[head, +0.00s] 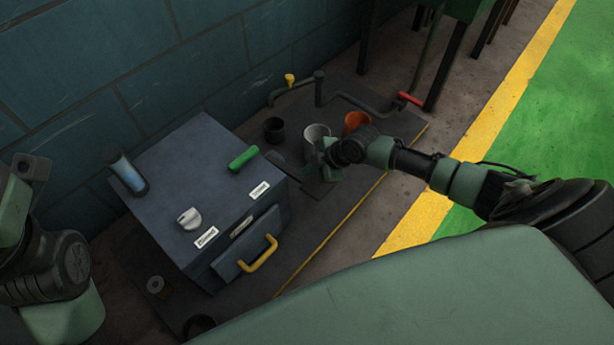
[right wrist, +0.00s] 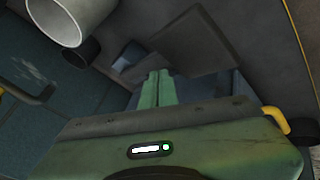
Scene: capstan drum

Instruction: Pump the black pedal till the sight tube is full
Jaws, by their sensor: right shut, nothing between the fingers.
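The sight tube (head: 128,172) is a short blue-tinted tube with dark ends on the top left of a dark blue-grey box (head: 165,185); I cannot read its level. A dark flat plate (right wrist: 198,40) lies beyond my fingers in the right wrist view, with a small grey-blue block (right wrist: 130,57) beside it. I cannot tell surely which of these is the black pedal. My right gripper (head: 318,168) is shut and empty, low beside the box's right side; its green fingers also show in the right wrist view (right wrist: 157,90). Only left arm parts show at the left edge.
The box bears a green handle (head: 243,159), a pale knob (head: 189,218) and a yellow drawer handle (head: 259,254). A black cup (head: 274,130), a white cup (head: 316,132) and an orange cup (head: 356,121) stand near my right gripper. A red-gripped crank (head: 410,98) lies behind.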

